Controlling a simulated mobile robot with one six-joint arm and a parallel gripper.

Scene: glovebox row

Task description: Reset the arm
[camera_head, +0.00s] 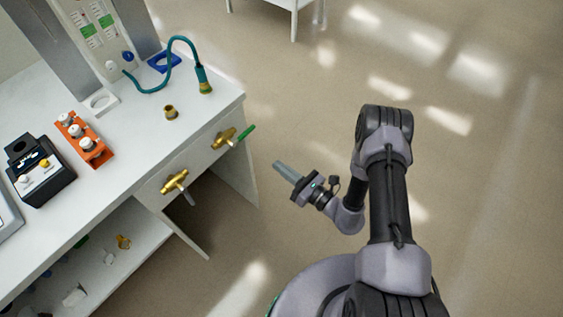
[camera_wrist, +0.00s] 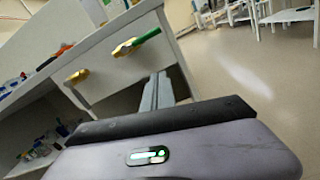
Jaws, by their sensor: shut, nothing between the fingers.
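My gripper (camera_head: 287,172) is shut and empty. In the head view it hangs over open floor to the right of the white bench (camera_head: 226,110), its fingers pointing up and left toward the bench's front corner. My arm is folded above my base. In the wrist view the closed fingers of my gripper (camera_wrist: 157,92) lie side by side, with the bench front (camera_wrist: 110,78) beyond them. The fingers look apart from the bench.
Two brass valves (camera_head: 174,181) (camera_head: 224,138) stick out of the bench front, one with a green handle. A teal hose (camera_head: 171,66), an orange rack (camera_head: 96,157) and a black device (camera_head: 43,178) stand on top. The floor (camera_head: 480,200) on the right is clear.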

